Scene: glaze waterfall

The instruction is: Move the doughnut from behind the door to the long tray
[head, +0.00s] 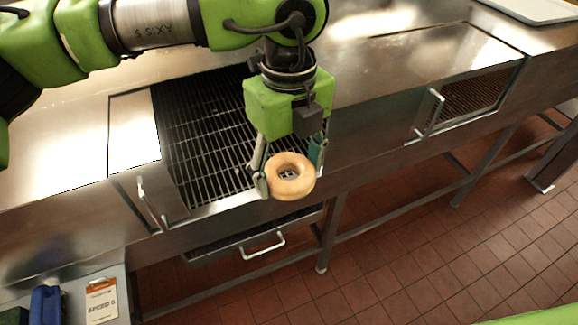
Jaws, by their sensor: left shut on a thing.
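A pale tan ring doughnut (291,187) is held in the head view, in front of the steel counter's edge. My left gripper (290,168) is shut on it from above, one finger on each side. A steel door with a bar handle (150,205) is at the left end of an open bay with a dark wire grate (205,125). Another door with a bar handle (430,115) is at the right, beside a second grate. A pale, flat tray (535,8) lies at the far right corner, partly cut off; I cannot tell if it is the long tray.
The steel counter (370,70) has a wide bare top between the two bays. A lower pan with a handle (262,246) sits under the left bay. An orange-and-white card (101,300) and a blue object (46,304) are at lower left. Tiled floor lies in front.

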